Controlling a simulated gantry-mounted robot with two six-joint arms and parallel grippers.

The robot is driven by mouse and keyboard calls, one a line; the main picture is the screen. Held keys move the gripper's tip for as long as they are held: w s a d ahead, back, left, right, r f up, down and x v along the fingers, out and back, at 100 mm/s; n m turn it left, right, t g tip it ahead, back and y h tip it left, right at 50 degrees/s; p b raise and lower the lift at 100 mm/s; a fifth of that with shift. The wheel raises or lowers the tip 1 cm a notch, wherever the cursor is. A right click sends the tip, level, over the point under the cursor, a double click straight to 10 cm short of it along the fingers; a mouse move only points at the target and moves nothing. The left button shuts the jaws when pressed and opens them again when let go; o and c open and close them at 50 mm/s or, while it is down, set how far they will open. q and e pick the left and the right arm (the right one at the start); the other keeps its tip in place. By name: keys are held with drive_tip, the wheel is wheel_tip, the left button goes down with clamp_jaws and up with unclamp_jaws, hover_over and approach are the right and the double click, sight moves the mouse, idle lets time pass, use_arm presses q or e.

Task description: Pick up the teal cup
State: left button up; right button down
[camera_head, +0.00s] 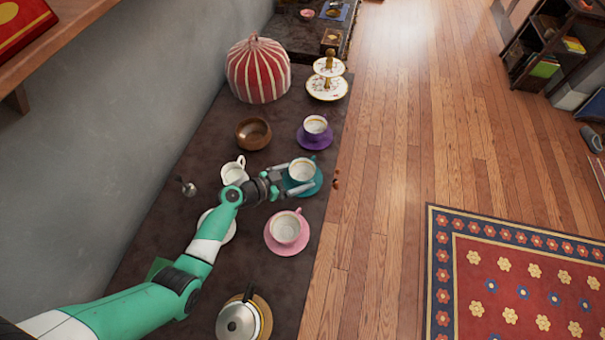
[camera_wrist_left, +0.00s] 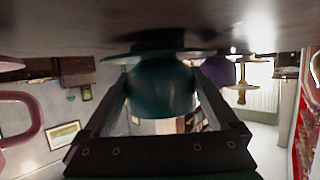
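The teal cup (camera_head: 302,171) has a pale inside and stands on its teal saucer (camera_head: 315,186) near the table's right edge. My left gripper (camera_head: 294,177) reaches it from the left, with its fingers spread on either side of the cup. In the left wrist view, which is upside down, the dark teal cup (camera_wrist_left: 163,88) fills the space between the two fingers, with its saucer (camera_wrist_left: 160,52) above it in the picture. Contact between fingers and cup is not clear. My right gripper is not in view.
A purple cup (camera_head: 315,126) on a saucer stands behind, a pink cup (camera_head: 286,228) in front. A white creamer (camera_head: 233,172) and wooden bowl (camera_head: 253,133) are to the left. A kettle (camera_head: 240,320) stands at the front. Open floor lies right of the table.

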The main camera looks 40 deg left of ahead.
sight(313, 166)
use_arm(q)
drive_tip(key=c, duration=0.8)
drive_tip(key=shift+o, duration=0.2)
drive_tip(key=shift+r+p, duration=0.35)
drive_tip(key=shift+r, duration=0.25)
wheel_tip(313, 166, up, 3)
drive_tip(key=shift+s+d+r+p, duration=0.1)
drive_tip(key=shift+s+d+p, duration=0.05)
drive_tip(key=shift+p, duration=0.85)
drive_tip(key=s+d+r+p, duration=0.6)
drive_tip(key=s+d+r, duration=0.2)
drive_tip(key=s+d, duration=0.1)
drive_tip(key=shift+d+r+p, duration=0.3)
drive_tip(key=shift+d, duration=0.25)
